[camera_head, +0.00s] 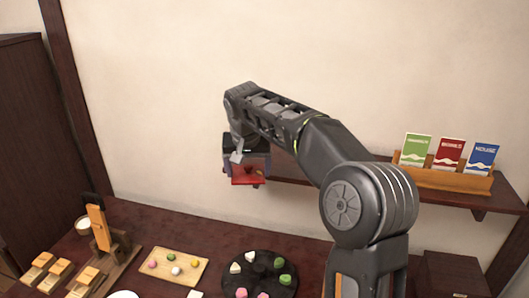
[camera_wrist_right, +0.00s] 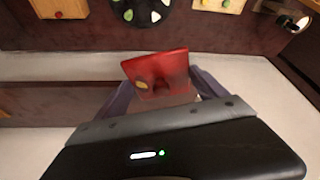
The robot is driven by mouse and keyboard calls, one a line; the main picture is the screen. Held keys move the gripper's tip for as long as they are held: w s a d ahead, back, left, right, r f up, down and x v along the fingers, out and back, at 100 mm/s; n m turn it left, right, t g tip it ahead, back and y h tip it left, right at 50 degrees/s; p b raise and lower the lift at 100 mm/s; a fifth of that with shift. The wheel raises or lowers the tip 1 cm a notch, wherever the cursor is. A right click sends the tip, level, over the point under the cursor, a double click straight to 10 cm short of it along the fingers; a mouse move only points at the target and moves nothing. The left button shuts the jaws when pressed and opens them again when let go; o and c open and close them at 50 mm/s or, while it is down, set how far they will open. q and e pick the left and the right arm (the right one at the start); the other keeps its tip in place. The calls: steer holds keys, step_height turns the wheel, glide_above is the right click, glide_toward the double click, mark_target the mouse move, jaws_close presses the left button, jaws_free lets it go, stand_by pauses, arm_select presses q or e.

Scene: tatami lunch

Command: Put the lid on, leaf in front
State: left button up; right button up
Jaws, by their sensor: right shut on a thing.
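A red lid (camera_head: 249,176) hangs in the air in front of the wall, above the table, in the head view. My right gripper (camera_head: 246,157) is shut on it. In the wrist view the same red lid (camera_wrist_right: 168,66) sits between the two fingers of my right gripper (camera_wrist_right: 160,92), slightly tilted. A small yellow mark, perhaps the leaf (camera_wrist_right: 141,85), shows at the lid's lower left there. In the head view a small yellow spot shows near the lid's lower right edge. I cannot make out a box that matches the lid. My left gripper is not in view.
The dark table (camera_head: 130,218) carries a wooden tray (camera_head: 148,271) and a round black tray (camera_head: 235,288), both with sweets. A wooden stand (camera_head: 98,228) and small wooden boxes are at left. A wall shelf (camera_head: 295,176) holds three coloured packets (camera_head: 449,153) at right.

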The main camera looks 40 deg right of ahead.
arm_select(q)
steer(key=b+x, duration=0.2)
steer(key=b, duration=0.1)
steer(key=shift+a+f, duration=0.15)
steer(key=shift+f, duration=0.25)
arm_select(e)
steer(key=s+a+f+n+y, duration=0.1)
steer(key=s+a+f+n, duration=0.2)
steer(key=a+f, duration=0.7)
steer(key=s+a+f+n+y, duration=0.1)
steer(key=s+a+f+n, duration=0.2)
steer(key=a+f, duration=0.7)
steer(key=shift+a+f+n+t+y, duration=0.3)
steer(key=shift+n+t, duration=0.1)
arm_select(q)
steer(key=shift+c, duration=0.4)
arm_select(e)
steer(key=shift+s, duration=0.1)
